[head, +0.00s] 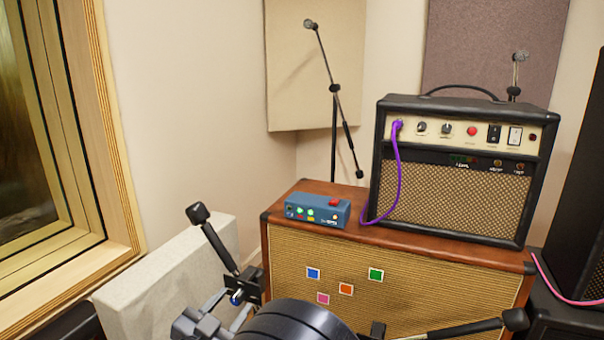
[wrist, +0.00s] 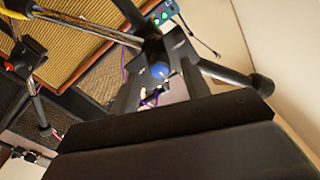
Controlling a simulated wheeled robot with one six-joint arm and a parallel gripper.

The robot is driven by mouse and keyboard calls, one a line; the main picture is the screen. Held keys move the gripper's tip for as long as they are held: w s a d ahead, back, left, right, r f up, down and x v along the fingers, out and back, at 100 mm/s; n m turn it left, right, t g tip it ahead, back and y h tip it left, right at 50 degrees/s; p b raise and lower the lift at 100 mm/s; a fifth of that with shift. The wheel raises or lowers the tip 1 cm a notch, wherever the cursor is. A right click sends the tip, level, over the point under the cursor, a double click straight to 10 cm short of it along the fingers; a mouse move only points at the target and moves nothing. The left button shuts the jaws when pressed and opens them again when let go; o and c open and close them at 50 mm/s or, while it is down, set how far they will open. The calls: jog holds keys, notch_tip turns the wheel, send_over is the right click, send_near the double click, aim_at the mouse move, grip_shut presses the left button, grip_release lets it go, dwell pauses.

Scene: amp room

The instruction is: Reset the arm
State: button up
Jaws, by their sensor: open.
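My gripper (wrist: 157,82) shows in the wrist view as grey plates beyond a broad dark block. It is open. A round blue part (wrist: 160,70) shows between the plates; I cannot tell whether they touch it. In the head view my dark arm fills the bottom middle, and the fingertips are hard to make out there. Black-tipped rods (head: 217,243) stick out beside it to the left and right. One also shows in the wrist view (wrist: 232,77), close to the plates. I cannot tell what the rods belong to.
A guitar amp (head: 455,190) with a purple cable (head: 397,170) and a blue pedal box (head: 318,210) stand on a wood-topped cabinet (head: 400,285). Its front carries several coloured squares. A microphone stand (head: 334,120) is behind. A pale block (head: 165,275) and window (head: 30,130) are at left.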

jog(key=n+p, duration=0.1)
jog(key=n, duration=0.3)
jog(key=shift+v, duration=1.15)
jog(key=shift+a, duration=0.1)
